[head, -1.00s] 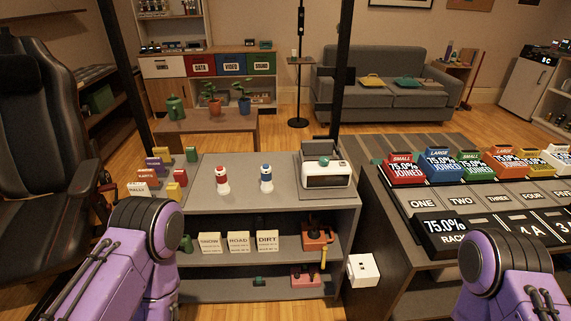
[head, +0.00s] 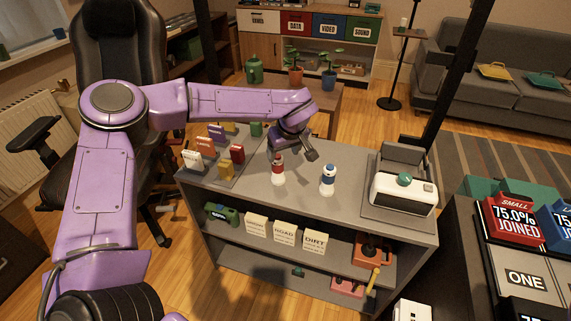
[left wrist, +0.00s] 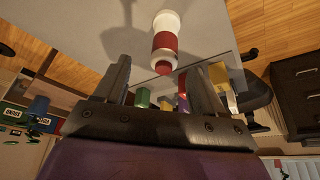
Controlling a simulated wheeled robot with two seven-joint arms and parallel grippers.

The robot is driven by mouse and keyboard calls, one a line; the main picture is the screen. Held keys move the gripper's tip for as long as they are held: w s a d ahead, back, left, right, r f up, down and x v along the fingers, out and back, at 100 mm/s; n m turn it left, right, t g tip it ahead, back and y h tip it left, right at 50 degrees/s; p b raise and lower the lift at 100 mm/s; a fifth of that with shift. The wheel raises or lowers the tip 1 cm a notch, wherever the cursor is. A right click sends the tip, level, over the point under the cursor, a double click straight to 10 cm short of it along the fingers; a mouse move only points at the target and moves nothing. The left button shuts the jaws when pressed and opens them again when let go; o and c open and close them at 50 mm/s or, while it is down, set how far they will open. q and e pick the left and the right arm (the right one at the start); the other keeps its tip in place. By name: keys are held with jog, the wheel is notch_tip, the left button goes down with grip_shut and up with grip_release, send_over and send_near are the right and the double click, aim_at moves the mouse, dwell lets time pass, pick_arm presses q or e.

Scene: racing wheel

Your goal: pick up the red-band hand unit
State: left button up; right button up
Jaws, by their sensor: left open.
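The red-band hand unit (head: 278,175), a white bottle-like piece with a red band and red top, stands upright on the grey shelf top. My left gripper (head: 295,153) is just behind and above it, open and empty. In the left wrist view the red-band unit (left wrist: 165,42) shows beyond the spread fingers of my left gripper (left wrist: 160,72), roughly in line with the gap, not gripped. A similar blue-band unit (head: 328,179) stands to its right. My right gripper is out of view.
Colored blocks (head: 215,148) stand on the shelf unit's left end, near my left arm. A white device with a green knob (head: 404,184) is at the right end. Labelled boxes (head: 285,235) sit on the shelf below. The shelf top's front middle is clear.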

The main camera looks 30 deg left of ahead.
aim_at(278, 166)
pick_arm(q)
jog(key=shift+s+a+f, duration=0.15)
jog(key=shift+a+f, duration=0.05)
jog(key=shift+f, duration=0.4)
jog(key=shift+s+a+f, duration=0.1)
jog(key=shift+a+f, duration=0.1)
jog(key=shift+f, duration=0.4)
jog(key=x, duration=0.5)
jog(key=shift+w+a+f, duration=0.2)
jog(key=shift+w+f, duration=0.1)
jog(key=shift+f, duration=0.05)
jog(key=shift+a+f, duration=0.2)
jog(key=shift+f, duration=0.05)
jog(key=c, duration=1.1)
